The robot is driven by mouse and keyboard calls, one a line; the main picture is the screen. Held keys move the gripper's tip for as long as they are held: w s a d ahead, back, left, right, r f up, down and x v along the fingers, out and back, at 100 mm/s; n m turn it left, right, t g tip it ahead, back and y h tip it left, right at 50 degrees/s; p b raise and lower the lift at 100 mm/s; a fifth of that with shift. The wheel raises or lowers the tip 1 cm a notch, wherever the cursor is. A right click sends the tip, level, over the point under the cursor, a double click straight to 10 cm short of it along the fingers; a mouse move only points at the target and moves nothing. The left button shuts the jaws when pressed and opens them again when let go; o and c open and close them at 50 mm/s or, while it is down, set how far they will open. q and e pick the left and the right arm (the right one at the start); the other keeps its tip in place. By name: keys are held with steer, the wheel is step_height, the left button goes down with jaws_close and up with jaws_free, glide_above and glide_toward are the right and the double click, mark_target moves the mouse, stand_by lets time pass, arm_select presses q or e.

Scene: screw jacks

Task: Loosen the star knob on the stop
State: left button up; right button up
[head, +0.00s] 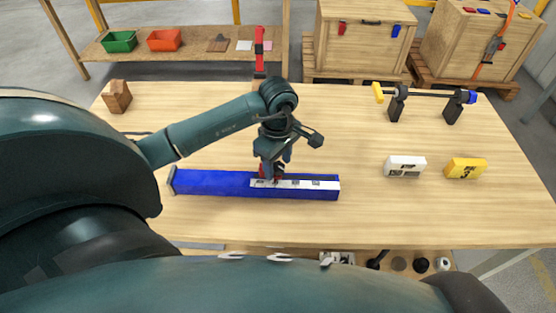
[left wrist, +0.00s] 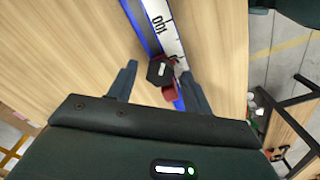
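A long blue rail (head: 210,184) with a white scale strip (head: 295,184) lies across the front of the table. The red stop (head: 266,174) sits on the rail, mostly hidden under my left gripper (head: 271,170) in the head view. In the left wrist view the stop (left wrist: 170,94) shows red, with a black knob (left wrist: 158,70) on top. My left gripper (left wrist: 158,74) is open, pointing down, with one finger on each side of the knob. Gaps show between the fingers and the knob. My right gripper is not in view.
A white block (head: 405,167) and a yellow block (head: 465,168) stand to the right. A bar on black stands (head: 397,104) is at the back right, a wooden block (head: 116,97) at the back left. The table between (head: 340,125) is clear.

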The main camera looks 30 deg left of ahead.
arm_select(q)
steer(key=c, duration=0.9)
steer(key=shift+o, duration=0.2)
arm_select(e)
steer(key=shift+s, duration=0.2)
arm_select(q)
steer(key=shift+n, duration=0.3)
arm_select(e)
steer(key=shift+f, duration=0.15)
arm_select(q)
steer(key=shift+n+b, duration=0.3)
steer(key=shift+b, duration=0.05)
steer(key=n+b, duration=0.1)
steer(key=n, duration=0.2)
steer(key=shift+n, duration=0.3)
steer(key=shift+n+b, duration=0.45)
steer(key=shift+n, duration=0.75)
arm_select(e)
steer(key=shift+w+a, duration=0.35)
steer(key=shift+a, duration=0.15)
